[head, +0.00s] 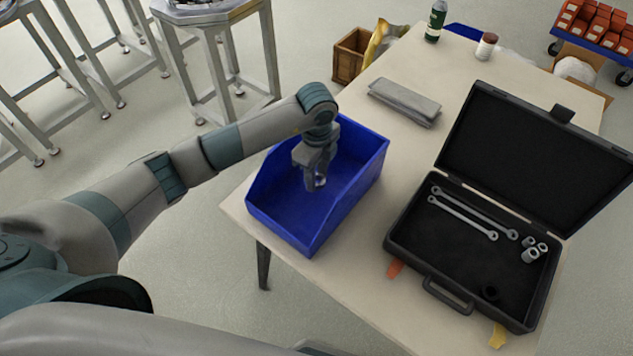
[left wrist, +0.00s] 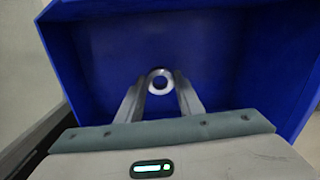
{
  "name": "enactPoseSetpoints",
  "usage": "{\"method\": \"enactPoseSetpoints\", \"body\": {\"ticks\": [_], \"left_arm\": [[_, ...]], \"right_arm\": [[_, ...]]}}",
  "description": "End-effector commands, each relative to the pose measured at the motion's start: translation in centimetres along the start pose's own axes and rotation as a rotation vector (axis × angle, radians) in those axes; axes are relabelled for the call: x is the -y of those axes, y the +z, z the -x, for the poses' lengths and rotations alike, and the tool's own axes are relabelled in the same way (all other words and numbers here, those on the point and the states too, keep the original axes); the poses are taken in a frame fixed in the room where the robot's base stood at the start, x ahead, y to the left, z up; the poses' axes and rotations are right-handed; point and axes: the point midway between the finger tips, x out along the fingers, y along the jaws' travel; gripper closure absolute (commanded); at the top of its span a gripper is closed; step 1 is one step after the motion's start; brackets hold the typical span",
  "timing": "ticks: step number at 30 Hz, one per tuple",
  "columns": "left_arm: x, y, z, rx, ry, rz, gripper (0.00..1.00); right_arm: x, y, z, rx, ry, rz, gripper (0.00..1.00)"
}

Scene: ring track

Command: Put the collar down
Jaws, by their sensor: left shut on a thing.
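My left gripper (head: 317,184) points down inside a blue open bin (head: 277,222) on the table. It is shut on the collar (head: 321,182), a small light metal ring. In the left wrist view the collar (left wrist: 160,82) sits between the two fingertips (left wrist: 160,88), with the blue bin (left wrist: 105,55) floor behind it. Whether the collar touches the bin floor I cannot tell. No other things show in the bin. My right gripper is not in view.
An open black case (head: 408,237) stands right of the bin, with two wrenches (head: 465,217) and several small metal sockets (head: 531,254) in it. A grey folded cloth (head: 405,101) lies behind the bin. A green bottle (head: 436,22) and a small jar (head: 486,46) stand at the far end.

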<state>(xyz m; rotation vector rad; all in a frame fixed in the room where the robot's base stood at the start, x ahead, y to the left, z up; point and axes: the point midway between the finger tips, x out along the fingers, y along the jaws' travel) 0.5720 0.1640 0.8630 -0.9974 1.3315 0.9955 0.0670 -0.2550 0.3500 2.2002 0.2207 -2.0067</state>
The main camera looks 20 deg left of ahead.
Motion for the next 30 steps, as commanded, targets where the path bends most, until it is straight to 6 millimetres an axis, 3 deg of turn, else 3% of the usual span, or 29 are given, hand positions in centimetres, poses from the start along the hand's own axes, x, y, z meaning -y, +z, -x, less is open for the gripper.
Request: {"method": "enactPoseSetpoints", "body": {"ticks": [12, 24, 25, 27, 30], "left_arm": [[0.0, 0.1, -3.6, 0.001, 0.000, 0.000, 0.93], [0.0, 0.0, -4.1, 0.001, 0.000, -0.001, 0.93], [-0.1, 0.0, -4.0, 0.001, 0.001, -0.001, 0.62], [-0.1, 0.0, -4.0, 0.001, 0.001, -0.001, 0.48], [-0.1, 0.0, -4.0, 0.001, 0.001, -0.001, 0.48]], "right_arm": [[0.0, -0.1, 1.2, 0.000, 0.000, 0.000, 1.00], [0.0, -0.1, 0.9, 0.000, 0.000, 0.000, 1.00], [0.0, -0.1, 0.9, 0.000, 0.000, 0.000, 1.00], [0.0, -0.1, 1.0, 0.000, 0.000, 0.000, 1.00], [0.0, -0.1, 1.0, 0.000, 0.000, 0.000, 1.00]]}}
